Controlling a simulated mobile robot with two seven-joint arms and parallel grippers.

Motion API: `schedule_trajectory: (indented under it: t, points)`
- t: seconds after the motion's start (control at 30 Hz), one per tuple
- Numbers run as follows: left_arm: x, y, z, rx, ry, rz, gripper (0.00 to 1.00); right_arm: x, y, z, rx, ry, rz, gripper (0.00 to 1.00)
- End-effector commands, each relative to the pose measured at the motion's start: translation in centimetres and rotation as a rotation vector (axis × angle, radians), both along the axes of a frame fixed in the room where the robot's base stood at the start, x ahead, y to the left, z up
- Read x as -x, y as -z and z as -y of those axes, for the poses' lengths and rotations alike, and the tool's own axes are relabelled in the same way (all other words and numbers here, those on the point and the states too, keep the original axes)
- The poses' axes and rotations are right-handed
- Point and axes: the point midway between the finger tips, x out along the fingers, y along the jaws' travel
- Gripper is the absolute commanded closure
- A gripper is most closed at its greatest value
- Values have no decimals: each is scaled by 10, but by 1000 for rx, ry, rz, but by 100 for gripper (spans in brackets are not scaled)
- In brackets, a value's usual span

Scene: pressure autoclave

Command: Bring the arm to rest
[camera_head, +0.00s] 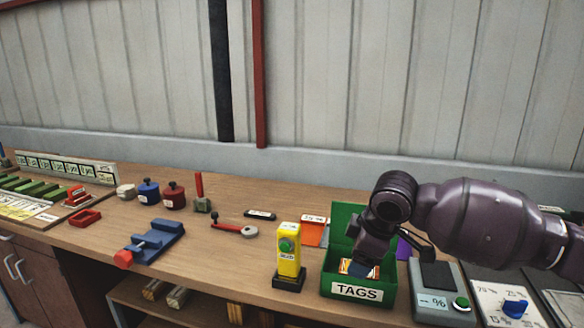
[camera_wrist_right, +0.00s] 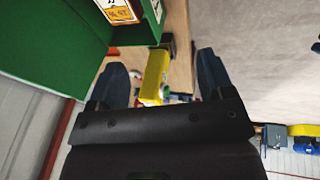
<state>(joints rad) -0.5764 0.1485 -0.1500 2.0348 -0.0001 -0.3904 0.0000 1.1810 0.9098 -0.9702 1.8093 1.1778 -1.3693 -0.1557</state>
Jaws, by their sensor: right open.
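My right arm comes in from the right in the head view. Its purple-grey wrist hangs over the green box (camera_head: 328,285) labelled TAGS, with the right gripper (camera_head: 363,268) pointing down at the box. In the right wrist view the two dark blue fingers of the right gripper (camera_wrist_right: 162,78) stand wide apart with nothing clasped. Part of the green box (camera_wrist_right: 45,45) fills the upper left there, with a printed tag (camera_wrist_right: 118,10) near its edge. The wrist partly hides the tags inside the box in the head view. My left gripper is not in view.
A yellow post with a green button (camera_head: 289,252) stands just left of the box. A grey device with a green button (camera_head: 437,280) and a panel with a blue knob (camera_head: 497,297) lie to the right. A blue vise (camera_head: 152,242) is farther left. The wall is behind.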

Motion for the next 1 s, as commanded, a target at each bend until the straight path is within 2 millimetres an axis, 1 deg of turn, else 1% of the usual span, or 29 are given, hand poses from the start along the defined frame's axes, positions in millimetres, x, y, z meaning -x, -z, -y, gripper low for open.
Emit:
schedule_trajectory:
  t: [0.03,0.1,0.2,0.33,0.5,0.6,0.73,0.87,1.0]
  points:
    - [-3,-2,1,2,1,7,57,-8,-12,-10,-40,-8,69,26]
    - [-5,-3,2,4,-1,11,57,-17,-25,-24,-98,-20,161,26]
    - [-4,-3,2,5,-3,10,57,-25,-35,-43,-191,-35,273,26]
    - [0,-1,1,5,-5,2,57,-29,-39,-63,-323,-47,398,26]
    - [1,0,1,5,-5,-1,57,-25,-33,-79,-487,-40,521,26]
    - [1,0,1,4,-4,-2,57,-20,-24,-81,-582,-15,581,26]
    - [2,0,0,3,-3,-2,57,-10,-8,-76,-684,33,647,26]
    - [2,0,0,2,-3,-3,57,2,12,-63,-757,98,700,26]
    - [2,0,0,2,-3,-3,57,17,38,-42,-809,182,744,26]
